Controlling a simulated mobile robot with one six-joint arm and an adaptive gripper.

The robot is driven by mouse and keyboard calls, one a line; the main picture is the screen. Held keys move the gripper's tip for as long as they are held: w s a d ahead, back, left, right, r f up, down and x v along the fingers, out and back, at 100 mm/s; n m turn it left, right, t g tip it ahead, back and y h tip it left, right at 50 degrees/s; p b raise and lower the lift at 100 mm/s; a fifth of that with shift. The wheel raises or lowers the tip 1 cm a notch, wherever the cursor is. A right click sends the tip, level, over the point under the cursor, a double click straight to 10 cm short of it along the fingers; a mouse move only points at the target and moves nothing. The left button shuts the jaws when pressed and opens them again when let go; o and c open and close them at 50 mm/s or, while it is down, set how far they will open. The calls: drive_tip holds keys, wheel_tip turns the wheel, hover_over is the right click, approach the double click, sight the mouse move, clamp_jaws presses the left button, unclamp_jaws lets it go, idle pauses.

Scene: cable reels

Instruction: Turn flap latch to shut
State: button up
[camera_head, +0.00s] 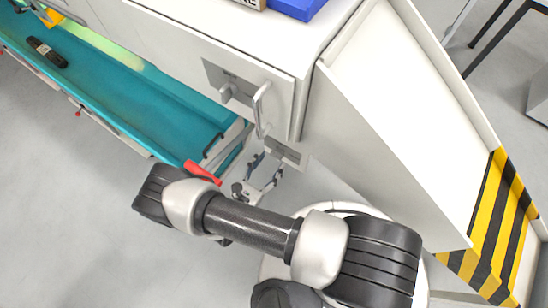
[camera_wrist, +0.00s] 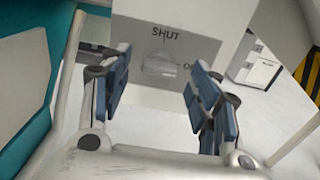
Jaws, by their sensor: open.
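The flap latch (camera_wrist: 160,66) is a small pale grey knob on a grey plate (camera_wrist: 150,95) in the wrist view. Its long side lies roughly level, toward the right. "SHUT" is printed above it; a label starting with "O" at its right is partly hidden by my right finger. My gripper (camera_wrist: 157,62) is open and empty, with one blue-padded finger on each side of the knob, apparently apart from it. In the head view my gripper (camera_head: 263,173) is at the lower plate (camera_head: 286,152) on the white cabinet; the knob cannot be made out there.
A second plate with a grey lever (camera_head: 228,92) and a bar handle (camera_head: 261,110) is above. A red handle (camera_head: 203,171) is close left of my gripper, by the teal tray (camera_head: 150,105). A white sloped panel (camera_head: 400,110) with striped edging stands right.

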sight(278, 154)
drive_tip(key=shift+x, duration=1.5)
drive_tip(key=c, duration=1.1)
drive_tip(key=shift+o, duration=0.2)
